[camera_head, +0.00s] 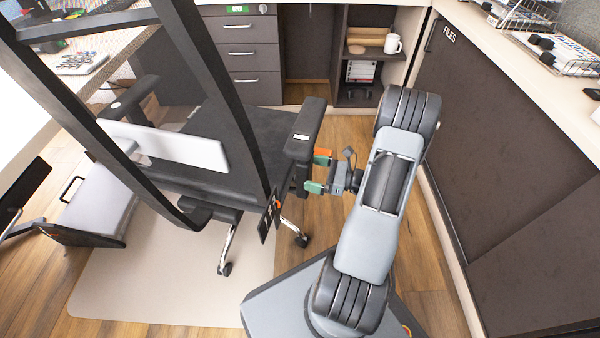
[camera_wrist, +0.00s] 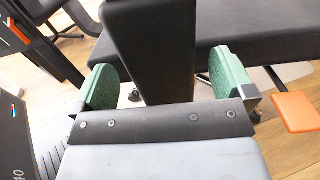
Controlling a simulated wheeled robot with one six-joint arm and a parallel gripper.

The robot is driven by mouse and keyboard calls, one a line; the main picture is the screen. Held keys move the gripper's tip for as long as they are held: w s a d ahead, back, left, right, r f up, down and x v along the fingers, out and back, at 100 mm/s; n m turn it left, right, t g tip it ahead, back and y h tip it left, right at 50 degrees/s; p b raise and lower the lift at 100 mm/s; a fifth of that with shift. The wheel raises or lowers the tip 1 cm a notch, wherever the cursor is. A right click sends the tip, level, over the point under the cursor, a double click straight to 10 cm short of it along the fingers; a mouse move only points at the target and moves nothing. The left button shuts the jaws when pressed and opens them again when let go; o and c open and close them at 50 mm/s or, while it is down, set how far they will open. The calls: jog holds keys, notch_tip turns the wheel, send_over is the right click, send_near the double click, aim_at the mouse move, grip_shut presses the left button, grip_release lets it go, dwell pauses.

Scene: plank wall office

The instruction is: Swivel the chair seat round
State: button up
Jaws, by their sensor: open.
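The black office chair stands left of centre in the head view, with its dark seat (camera_head: 228,135), an open back frame (camera_head: 103,147) and a right armrest (camera_head: 306,130). My gripper (camera_head: 319,172) is at the armrest's support on the chair's right side. In the wrist view my gripper (camera_wrist: 165,92) is open, its two green fingers on either side of a dark upright post (camera_wrist: 155,50), which looks like the armrest support. Whether the fingers touch the post I cannot tell. The seat (camera_wrist: 250,45) shows behind it.
A pale mat (camera_head: 165,285) lies under the chair. A drawer unit (camera_head: 240,55) and an open shelf with a white mug (camera_head: 393,44) stand behind. A dark cabinet (camera_head: 500,150) closes off the right side.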

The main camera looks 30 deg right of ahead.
aim_at(300, 170)
jog(key=shift+b+x, duration=0.55)
jog(key=shift+x, duration=1.85)
